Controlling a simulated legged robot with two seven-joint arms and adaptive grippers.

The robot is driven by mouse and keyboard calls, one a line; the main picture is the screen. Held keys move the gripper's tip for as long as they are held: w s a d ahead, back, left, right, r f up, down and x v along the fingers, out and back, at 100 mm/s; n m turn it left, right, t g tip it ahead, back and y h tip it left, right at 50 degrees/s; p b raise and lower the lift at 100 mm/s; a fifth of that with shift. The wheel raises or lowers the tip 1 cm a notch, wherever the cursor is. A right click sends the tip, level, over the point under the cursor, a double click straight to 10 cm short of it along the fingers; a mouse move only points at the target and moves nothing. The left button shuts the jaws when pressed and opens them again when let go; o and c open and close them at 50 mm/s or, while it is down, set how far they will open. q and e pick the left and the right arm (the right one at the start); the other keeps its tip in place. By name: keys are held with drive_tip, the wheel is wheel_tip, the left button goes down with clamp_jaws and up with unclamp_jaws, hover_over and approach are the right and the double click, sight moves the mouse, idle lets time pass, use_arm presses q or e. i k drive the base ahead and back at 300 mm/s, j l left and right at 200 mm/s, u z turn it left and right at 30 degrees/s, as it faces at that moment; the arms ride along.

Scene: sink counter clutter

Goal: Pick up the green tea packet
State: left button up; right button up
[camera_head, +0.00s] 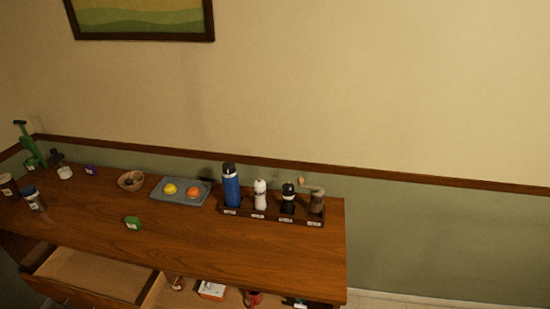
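A small green packet (132,222) stands on the wooden counter (200,237), left of the middle and towards the front edge. It has a small pale label; the text is too small to read. Another small green item (31,163) sits at the far left back, beside a tall green bottle-like object (28,142). I cannot tell from the labels which one is tea. Neither of my grippers is in view.
A grey tray (180,199) holds a yellow and an orange fruit. A bowl (131,180) is left of it. A rack (270,216) holds a blue bottle (231,187) and several grinders. Jars crowd the left end. Drawers (93,273) stand open below the front edge.

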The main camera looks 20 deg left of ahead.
sight(132, 223)
drive_tip(key=k+j+u, duration=0.1)
drive_tip(key=u, duration=1.9)
drive_tip(key=i+l, duration=0.05)
drive_tip(key=l, duration=0.05)
